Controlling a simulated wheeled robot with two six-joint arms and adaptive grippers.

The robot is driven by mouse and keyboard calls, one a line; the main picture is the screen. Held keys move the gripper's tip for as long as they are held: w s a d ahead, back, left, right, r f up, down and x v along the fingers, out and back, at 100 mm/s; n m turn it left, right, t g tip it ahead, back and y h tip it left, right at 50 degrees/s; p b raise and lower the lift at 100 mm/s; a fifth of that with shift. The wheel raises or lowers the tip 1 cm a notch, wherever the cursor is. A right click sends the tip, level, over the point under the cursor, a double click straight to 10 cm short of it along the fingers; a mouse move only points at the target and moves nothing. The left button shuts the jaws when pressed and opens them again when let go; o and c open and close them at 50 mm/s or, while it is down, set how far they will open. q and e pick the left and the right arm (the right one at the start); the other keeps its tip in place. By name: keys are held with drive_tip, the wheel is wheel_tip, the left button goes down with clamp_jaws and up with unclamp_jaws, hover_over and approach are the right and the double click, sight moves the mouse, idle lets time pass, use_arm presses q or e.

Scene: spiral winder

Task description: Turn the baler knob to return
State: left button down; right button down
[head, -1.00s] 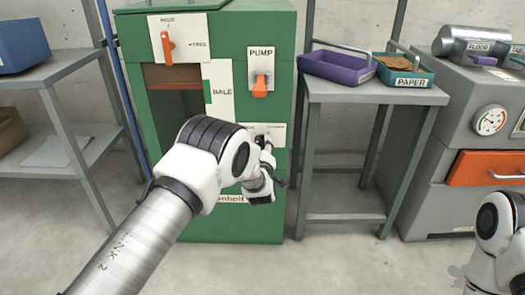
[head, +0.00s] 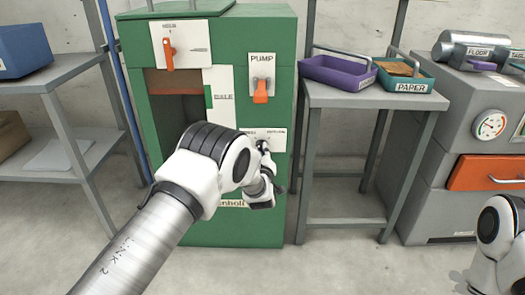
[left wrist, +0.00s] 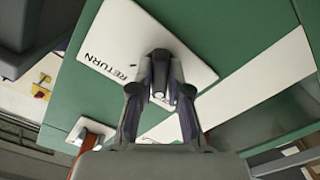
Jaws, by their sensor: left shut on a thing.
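The green baler (head: 235,50) stands in the middle of the head view. Its white knob plate (head: 268,134) is on the front at lower right, partly behind my left gripper (head: 266,155). In the left wrist view the plate (left wrist: 185,50) shows the word RETURN at its left. There my left gripper (left wrist: 160,82) has its fingers on both sides of the dark knob (left wrist: 159,68), closed on it. The knob is mostly hidden by the fingers. I cannot tell its exact angle. Only a link of my right arm shows, at lower right; its gripper is out of view.
Above the plate is the PUMP panel with an orange lever (head: 261,90). Another orange lever (head: 168,52) is at upper left of the baler. A grey table (head: 350,95) with a purple tray (head: 338,73) and a PAPER tray (head: 405,77) stands close on the right.

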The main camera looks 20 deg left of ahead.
use_arm(q)
drive_tip(key=m+p, duration=0.3)
drive_tip(key=m, duration=0.9)
drive_tip(key=shift+a, duration=0.15)
drive_tip(key=m, duration=0.4)
drive_tip(key=shift+m, duration=0.4)
drive_tip(key=c, duration=1.1)
unclamp_jaws()
